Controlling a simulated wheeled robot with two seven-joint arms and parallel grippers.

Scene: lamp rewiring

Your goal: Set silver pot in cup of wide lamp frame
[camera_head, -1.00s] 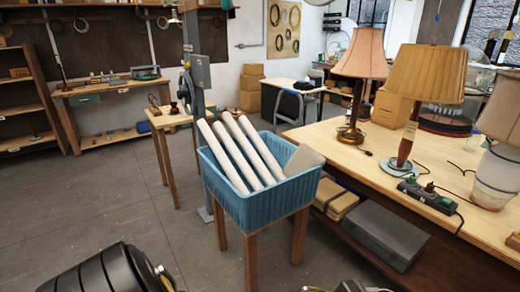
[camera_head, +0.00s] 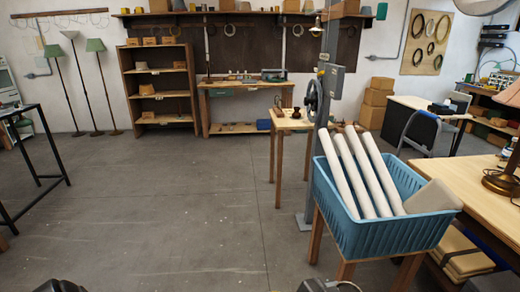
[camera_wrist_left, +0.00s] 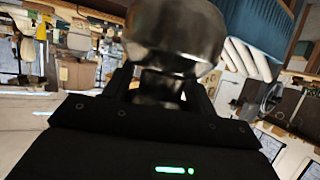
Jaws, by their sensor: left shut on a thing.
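In the left wrist view my left gripper (camera_wrist_left: 168,90) is shut on the silver pot (camera_wrist_left: 175,35), a rounded, shiny grey metal body. The pot stands out beyond the fingers, and its far end is cut off by the top of the picture. In the head view the pot and both grippers are out of sight; only dark bits of my arms show along the bottom edge. I cannot make out the wide lamp frame or its cup in either view.
A blue basket (camera_head: 395,237) with white rolls stands on a wooden stand at right, beside a grey post (camera_head: 322,125). A workbench (camera_head: 490,190) lies at far right. A black metal frame (camera_head: 30,160) stands at left. The middle floor (camera_head: 185,215) is clear.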

